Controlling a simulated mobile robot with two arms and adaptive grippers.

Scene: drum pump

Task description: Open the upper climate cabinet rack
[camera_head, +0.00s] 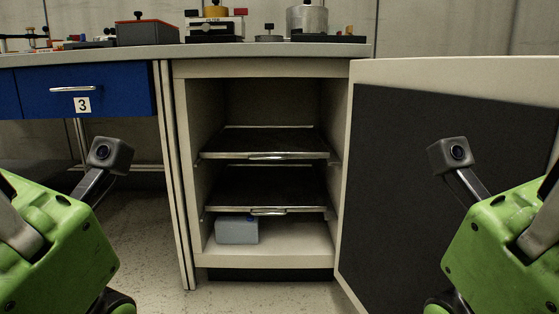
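The climate cabinet (260,68) stands in the middle under the worktop, and its door (440,180) is swung wide open to the right. The upper rack (262,143) is a dark shelf with a metal front edge and a small bar handle (267,156) at its middle. It sits inside the cabinet at about mid-height. A similar lower rack (265,190) with its own handle (271,211) is below it. My two green arms come in at the lower left and lower right, well apart from the racks. The fingers of both grippers are out of frame.
A blue-grey box (237,230) lies on the cabinet floor. A blue drawer (84,90) labelled 3 is at left. The worktop (250,50) carries several items. The open door's dark inner panel fills the right side. The floor before the cabinet is clear.

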